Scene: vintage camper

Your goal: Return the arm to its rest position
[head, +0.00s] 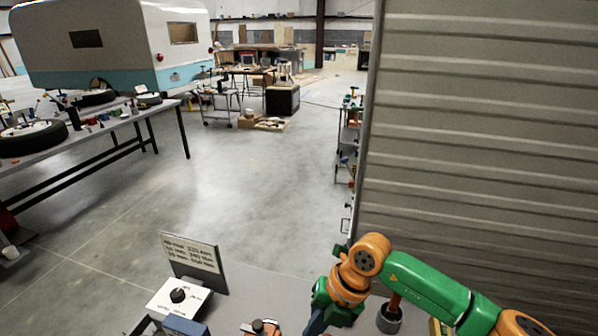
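My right arm, orange and green, comes in from the lower right of the head view and bends at an orange joint. It then points down to the bottom edge. Its far end, with a dark blue part that seems to be my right gripper (316,322), is low over the grey work surface (262,288) and is partly cut off by the frame. I cannot make out its fingertips or anything between them. My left arm and gripper are not in view.
A sign with writing (191,256) and a white box with a black knob (178,298) stand on the left of the surface. A grey cup (389,319) is close beside my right arm. A ribbed metal wall (480,130) rises at right. Open floor lies beyond.

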